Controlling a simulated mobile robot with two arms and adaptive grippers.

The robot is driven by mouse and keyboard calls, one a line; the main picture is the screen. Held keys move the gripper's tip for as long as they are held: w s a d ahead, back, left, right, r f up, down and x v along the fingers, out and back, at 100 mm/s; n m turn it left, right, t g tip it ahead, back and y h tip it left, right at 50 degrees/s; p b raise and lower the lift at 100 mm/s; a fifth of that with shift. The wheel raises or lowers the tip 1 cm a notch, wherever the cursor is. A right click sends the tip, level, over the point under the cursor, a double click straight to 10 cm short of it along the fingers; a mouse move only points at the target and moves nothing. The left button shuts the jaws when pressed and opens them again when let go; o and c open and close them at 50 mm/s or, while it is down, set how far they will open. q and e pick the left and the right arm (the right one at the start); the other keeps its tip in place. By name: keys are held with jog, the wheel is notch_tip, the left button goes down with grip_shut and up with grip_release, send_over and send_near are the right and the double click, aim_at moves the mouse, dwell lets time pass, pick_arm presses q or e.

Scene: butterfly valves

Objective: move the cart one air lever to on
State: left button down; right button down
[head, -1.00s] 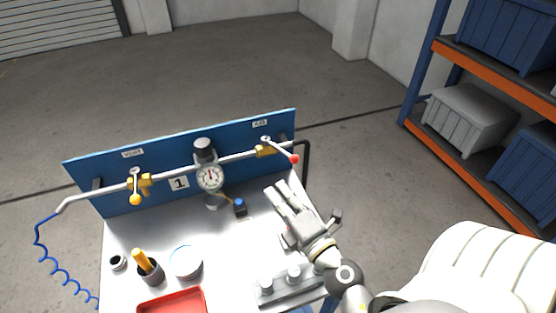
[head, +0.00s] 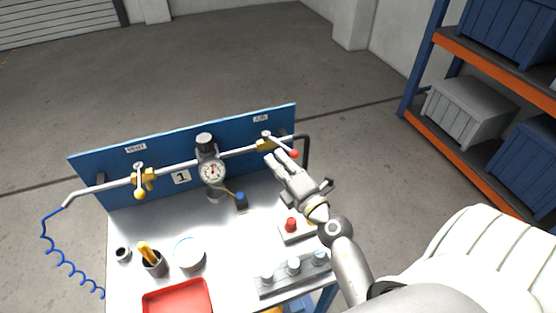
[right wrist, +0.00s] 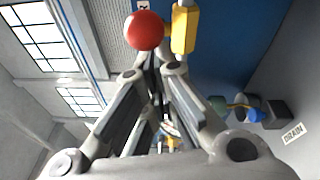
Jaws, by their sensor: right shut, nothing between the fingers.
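The AIR lever has a red ball end (head: 294,153) and sits on a brass valve (head: 265,145) at the right of the pipe, under the AIR label (head: 260,118). The lever slants down and right from the valve, across the pipe line. My right gripper (head: 277,157) is just in front of and below the lever, its fingers shut and empty. In the right wrist view the red ball (right wrist: 144,30) shows just beyond the fingertips (right wrist: 160,62), beside the yellow valve part (right wrist: 184,28). Contact cannot be told. My left gripper is not in view.
The blue panel (head: 110,170) carries a gauge (head: 212,171) and a VENT lever with yellow ball (head: 140,195). On the cart top are a red button box (head: 291,225), a red tray (head: 178,299), cups and a grey block with knobs (head: 293,267). A shelf (head: 500,70) stands right.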

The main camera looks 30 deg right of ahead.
jog(key=shift+s+d+n+y+b, duration=0.1)
jog(key=shift+d+n+y+b, duration=0.5)
jog(key=shift+y, duration=0.3)
jog(key=w+d+n+g+y+b, duration=0.3)
jog(key=d+n+g+y+b, duration=0.5)
jog(key=y+b, duration=0.6)
jog(key=shift+w+d+n+b, duration=0.2)
jog(key=shift+n+b, duration=1.1)
jog(key=shift+b, duration=0.3)
jog(key=v, duration=1.2)
jog(key=shift+w+d, duration=0.2)
jog(key=shift+w, duration=0.05)
